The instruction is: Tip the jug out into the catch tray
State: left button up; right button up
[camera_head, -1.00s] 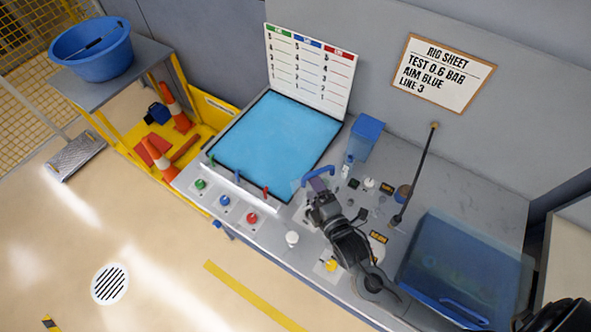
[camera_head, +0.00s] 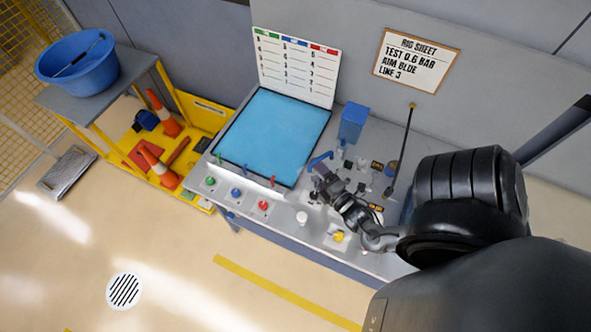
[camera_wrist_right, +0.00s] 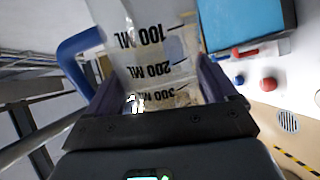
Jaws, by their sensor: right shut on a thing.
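My right gripper (camera_head: 321,178) is shut on the clear jug, over the bench. The jug's clear body (camera_wrist_right: 150,50) fills the top of the right wrist view, between the fingers, with black ML marks. Its blue handle (camera_wrist_right: 75,60) is at the left there and also shows in the head view (camera_head: 320,160). The jug's tilt and contents cannot be told. A wide blue surface with a dark rim (camera_head: 270,135) lies left of the gripper; I cannot tell whether it is the catch tray. My left gripper is not in view.
Green (camera_head: 210,181), blue (camera_head: 235,193) and red (camera_head: 263,205) knobs line the bench front, with white (camera_head: 302,217) and yellow (camera_head: 339,236) ones further right. A blue box (camera_head: 353,122) and a thin rod (camera_head: 402,150) stand behind the gripper. My arm hides the bench's right end.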

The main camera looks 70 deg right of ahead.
jog(key=shift+s+d, duration=0.1)
jog(key=shift+s, duration=0.2)
jog(key=shift+w+d+f, duration=0.1)
jog(key=w+d+f+m+g+h+b, duration=0.2)
jog(key=w+d+f+m+b, duration=0.1)
jog(key=w+m+b, duration=0.4)
jog(key=w+d+f+m+g+h+b, duration=0.2)
jog(key=w+d+m+b, duration=0.4)
jog(key=b, duration=0.7)
jog(key=w+d+f+m+g+h+b, duration=0.3)
jog(key=w+d+f+m+b, duration=0.1)
jog(key=w+m+b, duration=0.6)
jog(key=shift+w+d+f+b, duration=0.15)
jog(key=shift+w+f+b, duration=0.45)
jog(key=shift+w, duration=0.45)
jog(key=shift+f, duration=0.1)
